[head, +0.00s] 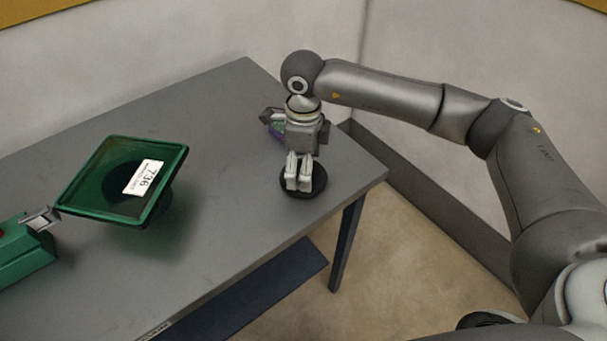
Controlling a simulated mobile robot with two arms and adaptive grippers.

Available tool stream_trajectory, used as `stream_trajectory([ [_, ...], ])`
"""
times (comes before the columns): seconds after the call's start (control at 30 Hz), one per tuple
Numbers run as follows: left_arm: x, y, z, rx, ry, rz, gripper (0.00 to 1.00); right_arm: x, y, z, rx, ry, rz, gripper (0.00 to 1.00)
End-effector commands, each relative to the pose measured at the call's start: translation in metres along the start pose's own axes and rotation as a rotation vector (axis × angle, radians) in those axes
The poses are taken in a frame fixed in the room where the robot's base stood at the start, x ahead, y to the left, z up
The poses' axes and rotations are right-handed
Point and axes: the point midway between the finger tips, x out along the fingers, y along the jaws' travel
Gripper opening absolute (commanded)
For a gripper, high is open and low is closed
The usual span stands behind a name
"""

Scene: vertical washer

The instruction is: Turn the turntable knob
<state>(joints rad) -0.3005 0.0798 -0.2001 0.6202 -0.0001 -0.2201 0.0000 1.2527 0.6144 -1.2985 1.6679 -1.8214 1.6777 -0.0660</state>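A round black disc (318,183), which looks like the turntable knob, lies flat on the grey table near its right corner. My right gripper (298,186) points down over the disc, and its two pale fingertips are at the disc's middle. The fingers are side by side with hardly any gap. Whether they touch the disc or have a raised part of it between them is hidden by the fingers. My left gripper is not in view.
A green square tray-like part (95,186) with a white label marked 736 stands tilted at the left of the grey table (235,230). A green device (22,255) with a metal end is at the left edge. The table's middle is clear. Walls stand behind.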

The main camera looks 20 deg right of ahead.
Motion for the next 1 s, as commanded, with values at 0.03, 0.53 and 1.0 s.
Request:
stream_trajectory([
  [0.03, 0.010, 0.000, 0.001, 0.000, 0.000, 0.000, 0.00, 0.004, -0.001, 0.001, -0.033, -0.003, -0.004, 0.55],
  [0.53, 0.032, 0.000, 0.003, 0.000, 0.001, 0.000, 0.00, 0.000, 0.000, 0.001, -0.228, -0.003, -0.002, 0.55],
  [1.0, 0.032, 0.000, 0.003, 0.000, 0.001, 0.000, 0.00, -0.001, 0.000, 0.001, -0.238, -0.003, -0.001, 0.80],
])
